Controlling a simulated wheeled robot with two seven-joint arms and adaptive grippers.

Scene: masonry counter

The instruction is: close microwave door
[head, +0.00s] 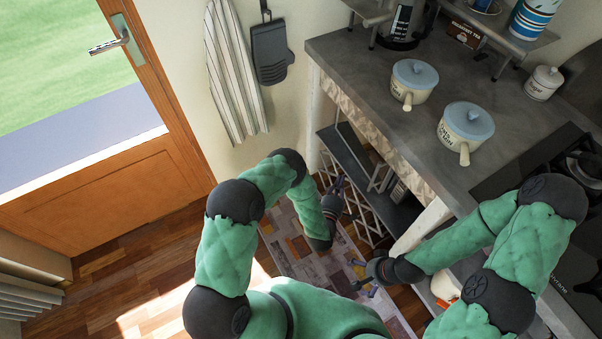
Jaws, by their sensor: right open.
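I cannot pick out a microwave or its door in the head view. My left gripper (337,186) is beside the dark shelf unit (350,152) under the counter, above the patterned rug. It is small and dark, and I cannot tell whether its fingers are apart. My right gripper (361,289) is lower in the picture, over the rug, left of the white counter support. It is open, and I see nothing held in it.
The grey counter (350,48) fills the upper right, with two lidded pots (414,75) (465,122) on it. A black hob (545,160) lies at the right. A wooden door (120,185) stands at the left. Wooden floor (110,285) is clear at lower left.

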